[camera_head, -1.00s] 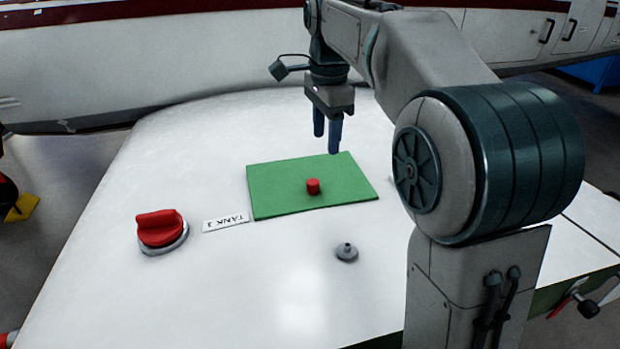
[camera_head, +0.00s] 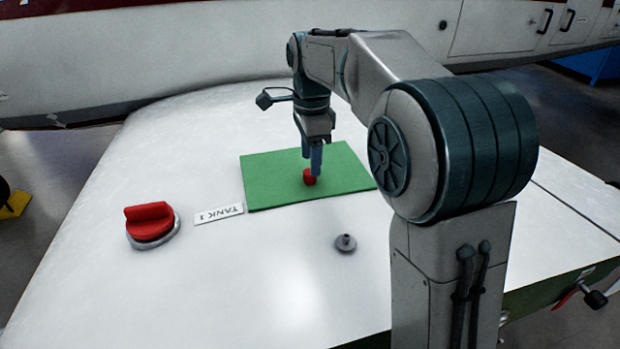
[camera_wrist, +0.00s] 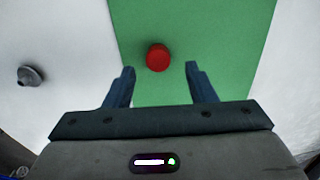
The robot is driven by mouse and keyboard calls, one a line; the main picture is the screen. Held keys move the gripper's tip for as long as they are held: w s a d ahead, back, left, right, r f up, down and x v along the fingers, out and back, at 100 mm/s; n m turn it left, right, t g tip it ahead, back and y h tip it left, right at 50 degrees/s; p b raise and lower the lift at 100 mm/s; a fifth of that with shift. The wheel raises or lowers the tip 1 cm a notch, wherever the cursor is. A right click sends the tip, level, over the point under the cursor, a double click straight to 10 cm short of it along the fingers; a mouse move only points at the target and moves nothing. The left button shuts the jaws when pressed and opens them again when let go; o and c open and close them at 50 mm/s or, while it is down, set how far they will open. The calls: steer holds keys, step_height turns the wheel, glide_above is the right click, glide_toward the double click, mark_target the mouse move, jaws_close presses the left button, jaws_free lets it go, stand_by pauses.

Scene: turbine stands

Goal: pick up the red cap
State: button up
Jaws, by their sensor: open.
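The small red cap (camera_head: 309,178) sits on the green mat (camera_head: 265,190). My gripper (camera_head: 313,172) points down over the mat at the cap, and its fingers partly cover the cap in the head view. In the wrist view the red cap (camera_wrist: 158,57) lies ahead of the open fingertips (camera_wrist: 160,68), about midway between them, with nothing between the jaws. The green mat (camera_wrist: 220,50) shows under and around it. I cannot tell the exact height of the fingertips above the mat.
A large red knob (camera_head: 149,222) on a metal ring stands at the left beside the TANK label (camera_head: 219,214). A small grey fitting (camera_head: 345,243) stands in front of the mat and shows in the wrist view (camera_wrist: 30,76). The white surface (camera_head: 250,270) is otherwise mostly clear.

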mark_target(310, 177)
step_height(310, 177, down, 4)
steer(key=shift+s+a+r, duration=0.15)
jaws_close()
